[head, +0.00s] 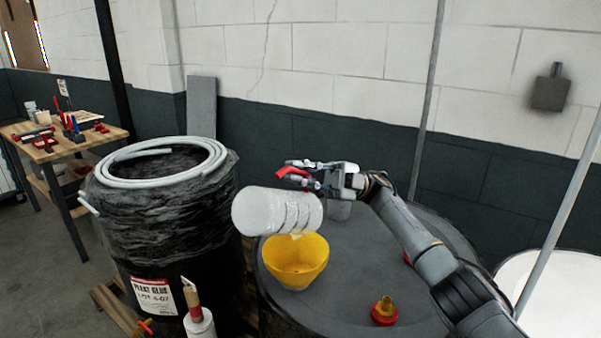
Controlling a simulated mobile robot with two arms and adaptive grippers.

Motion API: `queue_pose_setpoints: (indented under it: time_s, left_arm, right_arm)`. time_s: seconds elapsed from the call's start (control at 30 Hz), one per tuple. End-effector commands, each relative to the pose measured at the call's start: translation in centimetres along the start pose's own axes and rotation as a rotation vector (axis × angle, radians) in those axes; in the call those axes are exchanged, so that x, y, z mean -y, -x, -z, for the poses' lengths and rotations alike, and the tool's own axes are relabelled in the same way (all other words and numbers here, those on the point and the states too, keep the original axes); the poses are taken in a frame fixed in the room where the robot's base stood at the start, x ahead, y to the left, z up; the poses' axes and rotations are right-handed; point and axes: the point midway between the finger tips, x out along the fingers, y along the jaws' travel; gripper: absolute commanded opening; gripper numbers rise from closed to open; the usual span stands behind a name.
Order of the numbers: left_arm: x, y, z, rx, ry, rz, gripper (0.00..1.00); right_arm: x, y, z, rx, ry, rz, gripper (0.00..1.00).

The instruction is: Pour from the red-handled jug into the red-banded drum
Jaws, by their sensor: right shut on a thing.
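The white jug (275,211) lies tipped on its side in the air. Its red handle (292,173) is in my right gripper (305,172), which is shut on it. The jug is above and slightly behind the rim of a yellow funnel (296,272). The funnel stands on the dark top of a drum (345,285). A small pale patch shows under the jug; I cannot tell if it is the mouth or liquid. The drum's side is mostly out of view and I see no red band. My left gripper is not in view.
A black-wrapped drum (165,240) with a pale hose coil (205,150) stands to the left. A yellow and red cap (384,312) sits on the drum top. A workbench (90,140) with tools is at the far left. A white drum (550,295) stands at the right.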

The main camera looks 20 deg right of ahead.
Motion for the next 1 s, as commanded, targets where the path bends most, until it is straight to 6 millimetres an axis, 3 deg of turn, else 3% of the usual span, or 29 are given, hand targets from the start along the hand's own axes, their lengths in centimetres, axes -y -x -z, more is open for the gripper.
queue_pose_setpoints:
  time_s: [0.63,1.0]
  left_arm:
    - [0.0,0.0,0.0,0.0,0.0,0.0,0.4]
    - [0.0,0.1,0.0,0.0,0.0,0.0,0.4]
  right_arm:
    - [0.0,-0.1,0.1,0.001,0.004,0.008,0.0]
    - [0.9,-1.7,0.6,0.029,0.058,0.133,0.0]
